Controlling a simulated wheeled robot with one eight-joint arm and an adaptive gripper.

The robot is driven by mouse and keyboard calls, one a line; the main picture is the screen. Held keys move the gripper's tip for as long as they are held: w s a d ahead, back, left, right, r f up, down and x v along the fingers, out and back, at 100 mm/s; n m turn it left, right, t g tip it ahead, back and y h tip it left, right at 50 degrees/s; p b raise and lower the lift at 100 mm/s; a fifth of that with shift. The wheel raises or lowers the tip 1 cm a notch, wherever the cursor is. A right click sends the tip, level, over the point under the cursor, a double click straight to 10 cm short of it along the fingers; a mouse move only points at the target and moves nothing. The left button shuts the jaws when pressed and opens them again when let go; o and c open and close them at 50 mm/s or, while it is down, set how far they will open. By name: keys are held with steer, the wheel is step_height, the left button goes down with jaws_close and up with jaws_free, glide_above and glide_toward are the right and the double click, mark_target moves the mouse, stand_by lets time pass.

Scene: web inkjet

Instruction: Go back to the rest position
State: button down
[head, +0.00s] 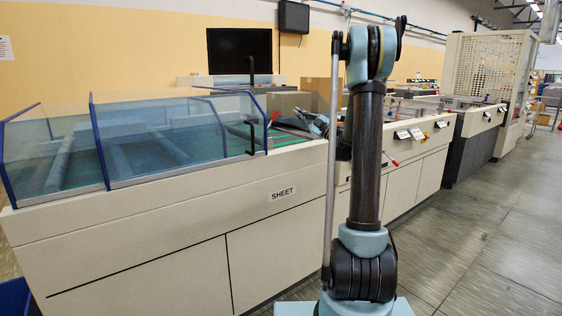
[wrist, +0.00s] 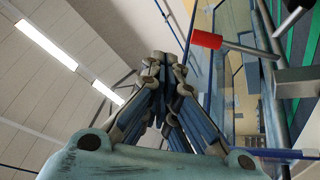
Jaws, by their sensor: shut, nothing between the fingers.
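My gripper (wrist: 164,62) is shut and empty in the wrist view, its fingertips drawn together. In the head view, part of the gripper end (head: 317,123) shows just left of my upright arm, above the machine's top; the arm hides some of my forearm. A lever with a red knob (wrist: 205,39) is to the right of the fingertips in the wrist view; I cannot tell how far off it is.
A long cream machine labelled SHEET (head: 283,193) runs along the left and behind my arm. Clear blue-edged covers (head: 170,135) stand on it. A dark screen (head: 239,50) stands behind it. Bare floor (head: 480,245) lies to the right.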

steer(key=d+r+m+t+h, duration=0.4)
steer(key=r+m+t+h, duration=0.1)
steer(key=m+h, duration=0.1)
steer(key=s+d+f+m+h, duration=0.3)
steer(key=s+d+m+h, duration=0.6)
steer(key=h, duration=0.3)
steer(key=s+d+f+m+g+h, duration=0.3)
steer(key=s+f+m+g, duration=0.25)
steer(key=s+f, duration=0.45)
steer(key=s+a+f+g+y, duration=0.1)
steer(key=s+a+f+g, duration=0.1)
steer(key=s+f, duration=0.5)
steer(key=s+a+f+g+y, duration=0.1)
steer(key=s+a+f+g, duration=0.2)
steer(key=s, duration=1.2)
steer(key=s+a+f+g+y, duration=0.1)
steer(key=s+a+f+g, duration=0.1)
steer(key=s+f+g, duration=0.4)
steer(key=s+f, duration=0.5)
steer(key=shift+s+a+f, duration=0.2)
steer(key=shift+a+f, duration=0.1)
steer(key=shift+f, duration=0.05)
steer(key=shift+g, duration=0.25)
